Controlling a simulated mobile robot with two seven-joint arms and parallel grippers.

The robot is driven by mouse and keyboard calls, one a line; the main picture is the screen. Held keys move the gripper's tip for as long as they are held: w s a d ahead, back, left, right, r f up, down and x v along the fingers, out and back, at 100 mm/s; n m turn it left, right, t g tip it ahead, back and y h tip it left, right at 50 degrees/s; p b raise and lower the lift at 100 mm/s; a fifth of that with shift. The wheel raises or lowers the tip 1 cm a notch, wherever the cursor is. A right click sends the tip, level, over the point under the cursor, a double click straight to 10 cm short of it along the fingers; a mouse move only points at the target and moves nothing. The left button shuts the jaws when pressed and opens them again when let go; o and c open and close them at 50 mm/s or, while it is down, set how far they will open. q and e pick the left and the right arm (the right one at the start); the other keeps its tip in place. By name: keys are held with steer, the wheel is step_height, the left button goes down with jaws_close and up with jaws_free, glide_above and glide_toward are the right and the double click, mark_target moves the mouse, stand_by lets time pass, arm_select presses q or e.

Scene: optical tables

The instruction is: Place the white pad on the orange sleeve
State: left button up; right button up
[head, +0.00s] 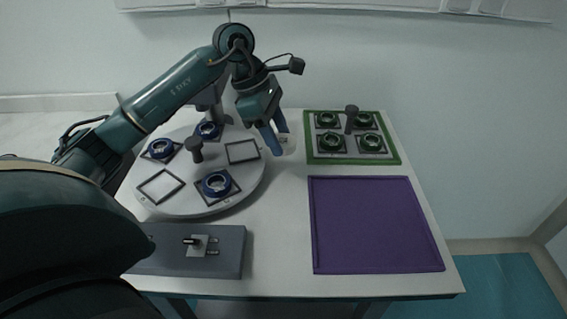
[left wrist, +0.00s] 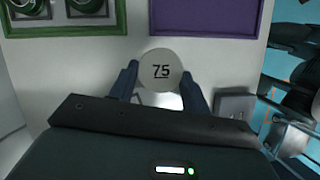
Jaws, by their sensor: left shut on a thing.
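My left gripper (head: 279,145) is over the table between the round turntable and the green-rimmed tray. In the left wrist view its two blue fingers (left wrist: 160,92) are shut on a round white pad (left wrist: 162,71) marked "75", one finger on each side. In the head view the fingers hide most of the pad, and only a small pale part shows beside them. I cannot tell how high the pad is above the table. I do not make out an orange sleeve in either view.
The white turntable (head: 226,203) carries blue ring mounts and square frames. The green-rimmed tray (head: 396,155) holds several green ring mounts and a dark post. An empty purple tray (head: 375,225) lies at the right. A grey block (head: 231,262) with a fitting sits at the front.

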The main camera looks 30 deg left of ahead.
arm_select(q)
glide_above(284, 182)
steer(key=a, duration=0.2)
steer(key=f, duration=0.4)
steer(key=shift+s+d+f, duration=0.25)
steer(key=shift+s+f, duration=0.1)
steer(key=shift+w+f, duration=0.1)
steer(key=shift+f, duration=2.35)
steer(key=shift+f, duration=0.1)
steer(key=o, duration=0.5)
steer(key=shift+f, duration=0.1)
steer(key=o, duration=0.5)
steer(key=shift+c, duration=0.2)
